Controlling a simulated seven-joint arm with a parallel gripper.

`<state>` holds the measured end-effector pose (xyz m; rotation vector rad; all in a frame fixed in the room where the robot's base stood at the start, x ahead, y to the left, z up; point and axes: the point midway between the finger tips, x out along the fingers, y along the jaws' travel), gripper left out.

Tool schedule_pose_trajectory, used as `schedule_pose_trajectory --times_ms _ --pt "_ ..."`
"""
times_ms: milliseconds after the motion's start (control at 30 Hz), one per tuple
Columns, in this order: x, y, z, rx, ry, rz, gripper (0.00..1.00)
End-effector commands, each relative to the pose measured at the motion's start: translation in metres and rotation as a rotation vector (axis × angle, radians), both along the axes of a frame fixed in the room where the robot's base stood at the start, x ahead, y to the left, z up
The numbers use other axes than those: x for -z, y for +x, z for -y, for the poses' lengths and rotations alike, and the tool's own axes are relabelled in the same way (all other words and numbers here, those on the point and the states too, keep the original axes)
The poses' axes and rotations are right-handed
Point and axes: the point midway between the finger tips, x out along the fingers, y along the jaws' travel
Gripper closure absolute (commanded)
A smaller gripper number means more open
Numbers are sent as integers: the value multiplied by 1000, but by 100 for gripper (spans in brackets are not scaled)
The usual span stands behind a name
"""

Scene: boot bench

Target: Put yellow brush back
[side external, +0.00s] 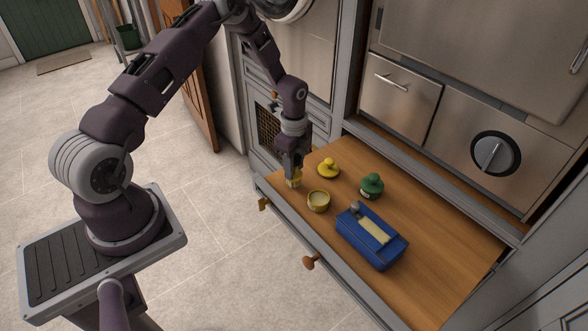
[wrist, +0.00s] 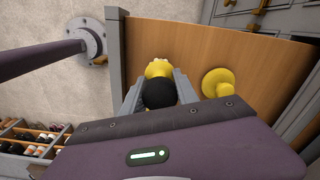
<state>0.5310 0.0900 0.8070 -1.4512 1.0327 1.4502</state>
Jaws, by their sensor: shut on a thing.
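My gripper (side external: 293,173) points down over the left end of the wooden surface, shut on the yellow brush (side external: 294,183). In the wrist view the brush (wrist: 158,68) shows yellow with a dark round part between the fingers; the fingers partly hide it. I cannot tell whether it touches the wood. A blue box (side external: 352,247) with a pale block and a small grey item in its top stands to the right. A round yellow knobbed piece (side external: 329,168), like a lid, lies beside my gripper and shows in the wrist view (wrist: 218,83).
An open yellow tin (side external: 318,202) with pale contents stands between my gripper and the blue box. A green knobbed piece (side external: 372,184) stands behind the box. Cabinet fronts (side external: 440,110) rise behind the surface. The wood right of the box is clear.

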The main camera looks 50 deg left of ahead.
Motion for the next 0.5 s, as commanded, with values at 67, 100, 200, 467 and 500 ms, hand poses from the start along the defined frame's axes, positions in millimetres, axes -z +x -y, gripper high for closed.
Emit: schedule_pose_trajectory --times_ms 67,100,200,467,500 --pt "11 0 0 0 1 -1 100" --pt "11 0 0 0 1 1 100" --pt "11 0 0 -1 1 1 100" --pt "13 0 0 -1 1 0 46" --pt "13 0 0 -1 1 0 42"
